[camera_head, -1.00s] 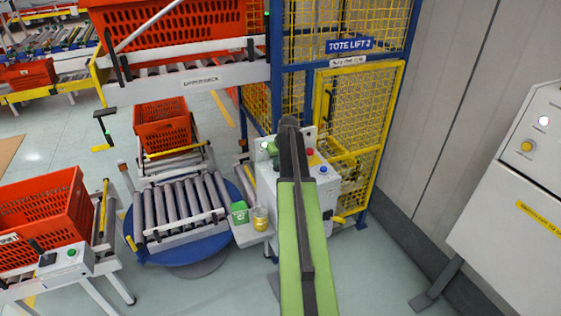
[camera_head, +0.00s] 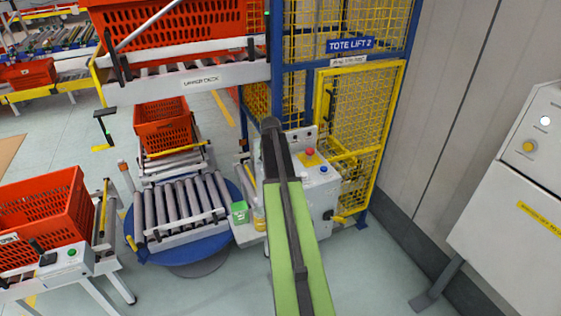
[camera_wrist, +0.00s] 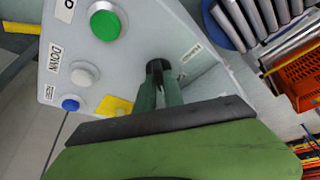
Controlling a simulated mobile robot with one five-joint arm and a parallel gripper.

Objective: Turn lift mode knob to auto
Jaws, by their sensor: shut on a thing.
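The lift's control box (camera_head: 321,187) stands in front of the yellow cage, partly covered by my arm in the head view. In the wrist view its pale panel (camera_wrist: 130,62) fills the upper left. A dark knob (camera_wrist: 158,66) stands out from the panel, right of a large green button. My gripper (camera_wrist: 160,82) is shut on the knob, its narrow dark-green fingers reaching it from below in the picture. The fingers hide much of the knob, and I cannot read which mode it points to. In the head view my gripper is hidden by my own arm.
On the panel, a green button (camera_wrist: 105,22), a white button (camera_wrist: 85,74) beside "DOWN", a blue button (camera_wrist: 70,104) and a yellow patch (camera_wrist: 113,106) lie close by. The roller turntable (camera_head: 182,208) is left of the box; a grey cabinet (camera_head: 515,200) stands right.

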